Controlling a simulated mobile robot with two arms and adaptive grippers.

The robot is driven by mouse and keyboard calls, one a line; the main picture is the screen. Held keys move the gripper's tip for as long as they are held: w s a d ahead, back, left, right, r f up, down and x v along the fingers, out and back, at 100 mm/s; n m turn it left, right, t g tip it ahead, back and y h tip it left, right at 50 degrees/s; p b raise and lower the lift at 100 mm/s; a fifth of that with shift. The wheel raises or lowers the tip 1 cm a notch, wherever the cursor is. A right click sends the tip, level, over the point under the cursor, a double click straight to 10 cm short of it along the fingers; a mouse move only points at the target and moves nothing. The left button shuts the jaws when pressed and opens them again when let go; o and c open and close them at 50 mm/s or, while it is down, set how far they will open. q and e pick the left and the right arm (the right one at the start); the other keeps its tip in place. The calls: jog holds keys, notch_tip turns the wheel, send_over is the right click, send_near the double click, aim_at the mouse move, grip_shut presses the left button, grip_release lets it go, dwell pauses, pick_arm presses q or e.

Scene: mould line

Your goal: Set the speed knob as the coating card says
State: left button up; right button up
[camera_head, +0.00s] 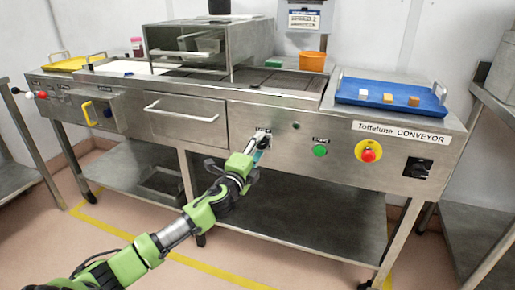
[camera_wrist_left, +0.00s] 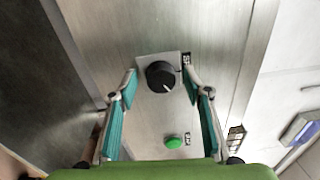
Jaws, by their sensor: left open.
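The speed knob (camera_wrist_left: 160,76) is a round black dial with a white pointer on a light plate on the conveyor's front panel. In the left wrist view the pointer slants toward the lower right. My left gripper (camera_head: 259,148) is at the panel and hides most of the knob in the head view. In the left wrist view its two teal fingers are open, one on each side of the knob, with gaps showing. A card in a holder (camera_head: 305,18) hangs on the back wall; its text is too small to read. My right gripper is not in view.
Right of the knob on the panel are a green button (camera_head: 320,151), a red button on yellow (camera_head: 369,152) and a black rotary switch (camera_head: 417,168). A blue tray (camera_head: 390,92) with small blocks and an orange tub (camera_head: 312,61) stand on top. The floor in front is clear.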

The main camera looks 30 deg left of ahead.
pick_arm(q)
jog(key=shift+s, duration=0.1)
jog(key=v, duration=1.1)
jog(key=shift+s, duration=0.4)
jog(key=shift+d, duration=0.1)
